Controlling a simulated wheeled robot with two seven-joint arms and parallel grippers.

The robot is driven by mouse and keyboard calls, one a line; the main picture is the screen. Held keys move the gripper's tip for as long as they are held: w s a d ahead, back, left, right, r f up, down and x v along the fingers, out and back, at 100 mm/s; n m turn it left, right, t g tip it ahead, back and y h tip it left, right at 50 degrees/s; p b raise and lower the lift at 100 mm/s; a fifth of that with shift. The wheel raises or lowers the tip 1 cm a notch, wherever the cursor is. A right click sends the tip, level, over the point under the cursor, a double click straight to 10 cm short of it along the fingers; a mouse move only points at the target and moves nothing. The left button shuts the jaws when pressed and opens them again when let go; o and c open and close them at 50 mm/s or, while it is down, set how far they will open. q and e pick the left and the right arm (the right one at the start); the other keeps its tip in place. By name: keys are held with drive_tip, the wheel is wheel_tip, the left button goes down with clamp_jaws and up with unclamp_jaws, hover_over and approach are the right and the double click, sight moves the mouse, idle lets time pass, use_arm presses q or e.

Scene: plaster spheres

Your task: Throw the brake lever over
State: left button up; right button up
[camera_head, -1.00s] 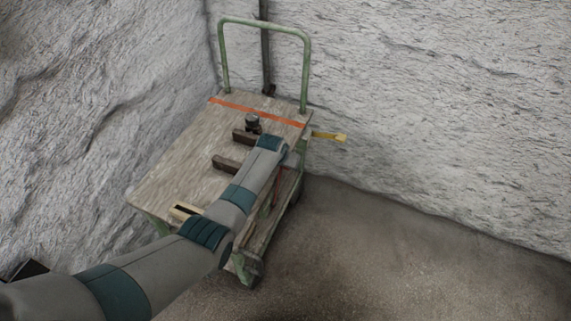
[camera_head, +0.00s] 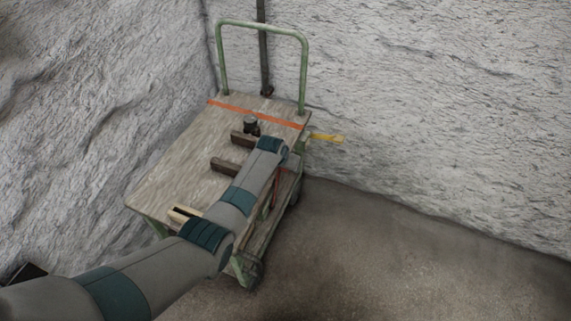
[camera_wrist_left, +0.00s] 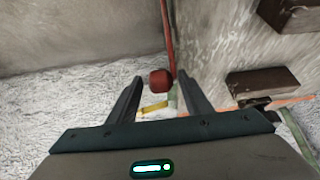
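A red lever with a rounded red knob (camera_wrist_left: 160,81) shows in the left wrist view, its thin red rod (camera_wrist_left: 170,35) running up from the knob. In the head view, a narrow red strip (camera_head: 277,186) shows at the cart's right side, partly behind my left arm. My left gripper (camera_wrist_left: 159,77) is open. Its two dark fingers appear on either side of the knob; I cannot tell whether they touch it. In the head view my left forearm reaches over the cart's right edge and hides the fingers. My right gripper is in neither view.
The wooden-topped cart (camera_head: 165,180) has a green handle (camera_head: 264,24) and an orange stripe. Dark blocks (camera_head: 228,166) and a small dark object (camera_head: 251,126) lie on top. A yellow bar (camera_head: 327,138) sticks out right. Rough white walls stand behind; the right floor is clear.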

use_arm(q)
drive_tip(key=shift+p+v, duration=0.3)
drive_tip(key=shift+v, duration=0.9)
drive_tip(key=v, duration=1.5)
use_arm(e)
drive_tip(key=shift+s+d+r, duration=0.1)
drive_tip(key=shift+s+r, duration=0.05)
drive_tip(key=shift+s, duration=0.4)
